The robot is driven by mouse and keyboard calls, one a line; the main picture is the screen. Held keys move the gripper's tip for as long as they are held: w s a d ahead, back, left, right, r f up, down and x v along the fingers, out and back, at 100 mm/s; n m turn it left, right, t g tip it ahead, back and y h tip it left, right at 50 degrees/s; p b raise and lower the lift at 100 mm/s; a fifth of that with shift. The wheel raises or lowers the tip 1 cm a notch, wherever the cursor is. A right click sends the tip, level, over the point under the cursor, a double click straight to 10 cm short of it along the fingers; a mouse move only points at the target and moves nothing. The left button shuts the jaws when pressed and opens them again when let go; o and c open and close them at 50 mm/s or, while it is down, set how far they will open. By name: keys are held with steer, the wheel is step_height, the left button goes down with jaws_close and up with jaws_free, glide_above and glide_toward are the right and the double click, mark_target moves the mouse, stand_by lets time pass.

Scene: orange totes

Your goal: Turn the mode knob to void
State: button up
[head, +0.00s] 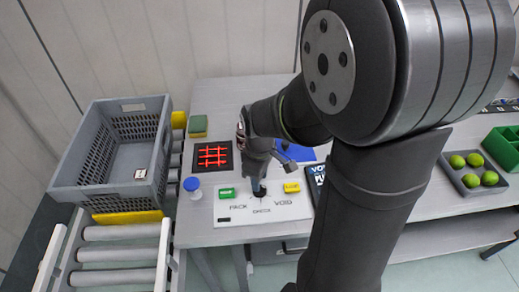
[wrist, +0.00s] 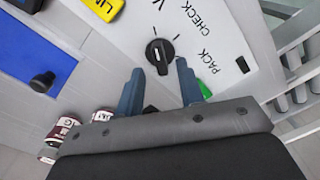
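The mode knob (wrist: 160,55) is a round black dial on a white panel (head: 284,208). The panel is lettered PACK, CHECK and VOID. In the wrist view the knob has a pale pointer line and short ticks beside it; I cannot tell for sure which label it points to. My gripper (wrist: 160,67) is open, its two blue-grey fingers spread either side of the knob's near edge. I cannot tell whether they touch it. In the head view my gripper (head: 257,183) points down over the panel and largely hides the knob.
A green block (head: 226,193) and a yellow block (head: 291,187) sit on the panel. A blue-capped jar (head: 193,188) and a black-and-red grid (head: 212,157) are left of it. A grey crate (head: 80,195) rests on rollers. A tray of green balls (head: 472,180) is at right.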

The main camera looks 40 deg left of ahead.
mark_target(262, 192)
step_height(262, 192, up, 15)
steer(key=shift+f, duration=0.1)
stand_by(0.6)
step_height(262, 192, down, 17)
steer(key=shift+f, duration=0.2)
stand_by(0.4)
